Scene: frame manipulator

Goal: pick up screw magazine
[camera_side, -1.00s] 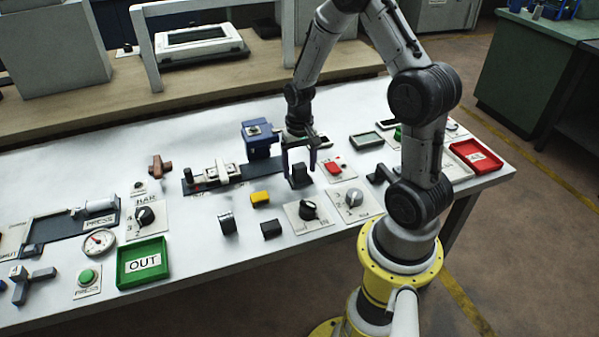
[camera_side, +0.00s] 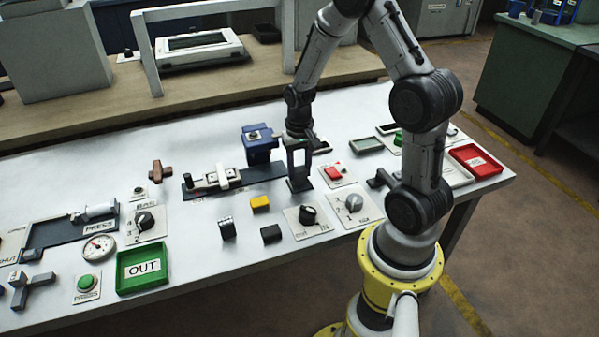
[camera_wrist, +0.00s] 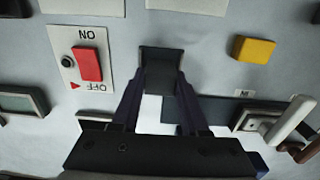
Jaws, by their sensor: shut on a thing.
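The screw magazine appears to be a small dark block (camera_side: 300,185) on the table, to the right of the long dark fixture. It also shows in the wrist view (camera_wrist: 162,58) between my fingertips. My gripper (camera_side: 300,172) points down over it, and both fingers are closed against its sides. The wrist view also shows my gripper (camera_wrist: 160,82) with the block at its tips. The block looks upright and near the table surface; I cannot tell whether it touches. My fingers hide part of it.
A red switch plate (camera_wrist: 88,62) lies close to the block. A yellow block (camera_side: 260,203), a black knob panel (camera_side: 308,217) and a grey knob panel (camera_side: 354,204) stand nearer the front. The long fixture (camera_side: 235,182) and a blue device (camera_side: 259,145) are to the left.

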